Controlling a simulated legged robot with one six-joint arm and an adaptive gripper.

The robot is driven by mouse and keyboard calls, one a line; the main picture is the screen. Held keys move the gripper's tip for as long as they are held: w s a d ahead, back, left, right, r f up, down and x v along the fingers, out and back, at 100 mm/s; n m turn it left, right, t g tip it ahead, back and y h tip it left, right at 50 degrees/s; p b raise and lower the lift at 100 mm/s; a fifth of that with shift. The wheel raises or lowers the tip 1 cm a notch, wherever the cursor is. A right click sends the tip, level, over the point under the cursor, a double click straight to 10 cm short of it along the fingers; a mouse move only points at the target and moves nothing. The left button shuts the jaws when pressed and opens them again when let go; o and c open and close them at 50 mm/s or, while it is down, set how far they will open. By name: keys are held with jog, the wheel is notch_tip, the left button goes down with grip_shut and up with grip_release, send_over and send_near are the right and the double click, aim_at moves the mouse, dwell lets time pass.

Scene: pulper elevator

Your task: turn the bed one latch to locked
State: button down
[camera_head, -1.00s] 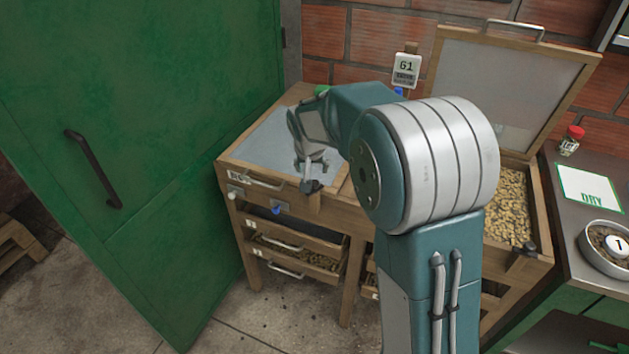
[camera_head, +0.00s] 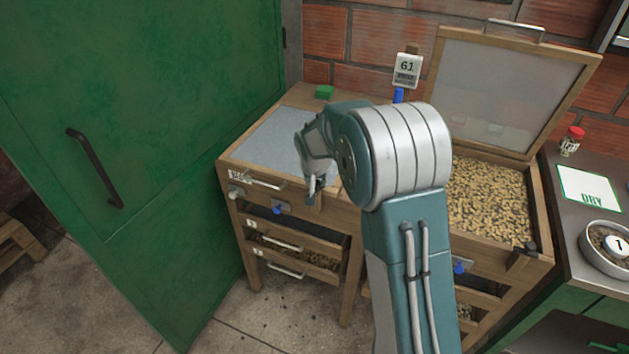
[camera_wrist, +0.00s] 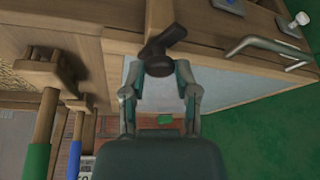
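Bed one is the left wooden bed (camera_head: 232,160), with its grey mesh lid (camera_head: 272,140) down. Its dark latch (camera_wrist: 162,52) is at the front right corner, on the wooden frame, and shows in the wrist view with a knob and a short arm pointing up and right. My gripper (camera_wrist: 160,76) is open, with its two fingers on either side of the latch knob. I cannot tell whether they touch it. In the head view my gripper (camera_head: 314,190) is over that corner and largely covers the latch.
Bed two's lid (camera_head: 500,90) stands open over beans (camera_head: 488,200); its dark latch (camera_head: 527,248) is at the front right. A green door (camera_head: 130,150) stands close on the left. Drawers (camera_head: 300,255) are below bed one. A side counter (camera_head: 570,240) is at right.

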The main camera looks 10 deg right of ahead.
jog(key=shift+f, duration=0.1)
jog(key=shift+d+f+n+y, duration=0.1)
jog(key=shift+n+y, duration=0.4)
jog(key=shift+n, duration=0.75)
jog(key=shift+d+n+y, duration=0.1)
jog(key=shift+n+y, duration=0.4)
jog(key=shift+n, duration=0.75)
jog(key=shift+a, duration=0.1)
jog(key=shift+c, duration=1.8)
grip_release()
